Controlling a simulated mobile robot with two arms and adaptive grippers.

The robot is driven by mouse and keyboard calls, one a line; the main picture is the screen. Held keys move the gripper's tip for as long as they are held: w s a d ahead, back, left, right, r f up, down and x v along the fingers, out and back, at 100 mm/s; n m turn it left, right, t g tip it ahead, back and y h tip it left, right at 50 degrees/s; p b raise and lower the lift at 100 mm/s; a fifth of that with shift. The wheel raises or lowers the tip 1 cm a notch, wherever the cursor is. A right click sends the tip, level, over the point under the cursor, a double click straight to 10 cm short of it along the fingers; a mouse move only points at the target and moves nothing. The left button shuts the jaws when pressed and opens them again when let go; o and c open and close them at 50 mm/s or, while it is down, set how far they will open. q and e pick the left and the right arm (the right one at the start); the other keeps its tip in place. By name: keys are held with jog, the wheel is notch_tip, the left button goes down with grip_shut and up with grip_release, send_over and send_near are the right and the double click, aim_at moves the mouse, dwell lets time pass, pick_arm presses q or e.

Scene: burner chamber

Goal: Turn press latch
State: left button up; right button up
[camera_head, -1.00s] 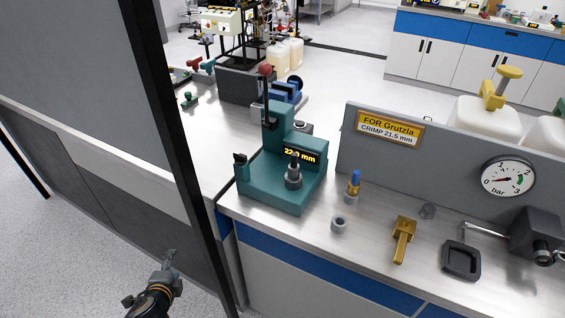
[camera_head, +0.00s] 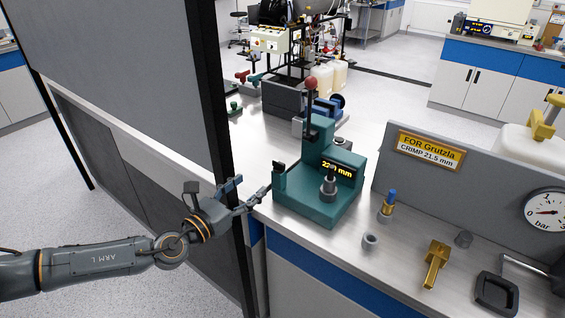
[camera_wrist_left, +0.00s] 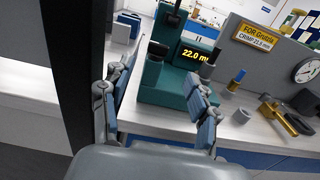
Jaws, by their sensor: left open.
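The green press (camera_head: 318,200) stands on the left end of the metal bench. It has a lever with a red knob (camera_head: 310,83) and a lit display that appears to read 22.0 mm in the left wrist view (camera_wrist_left: 195,54). A small dark latch (camera_head: 279,168) stands at the press's left corner. My left gripper (camera_head: 250,192) is open and empty, just left of that latch; whether a finger touches it I cannot tell. In the left wrist view the two blue-padded fingers (camera_wrist_left: 163,115) are spread, with the press beyond them. My right gripper is not in view.
A dark upright post and grey partition (camera_head: 215,110) stand close behind my left arm. On the bench right of the press are a grey ring (camera_head: 370,241), a blue-tipped brass part (camera_head: 388,203), a brass tool (camera_head: 436,264) and a black tray (camera_head: 496,293). A sign (camera_head: 430,150) reads CRIMP 21.5 mm.

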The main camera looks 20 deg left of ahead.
aim_at(277, 164)
pick_arm(q)
jog(key=p+x, duration=0.2)
jog(key=x, duration=0.9)
jog(key=shift+w, duration=0.3)
jog(key=shift+w+d+f, duration=0.1)
jog(key=shift+w+d, duration=0.2)
jog(key=shift+w, duration=0.4)
jog(key=shift+c, duration=0.3)
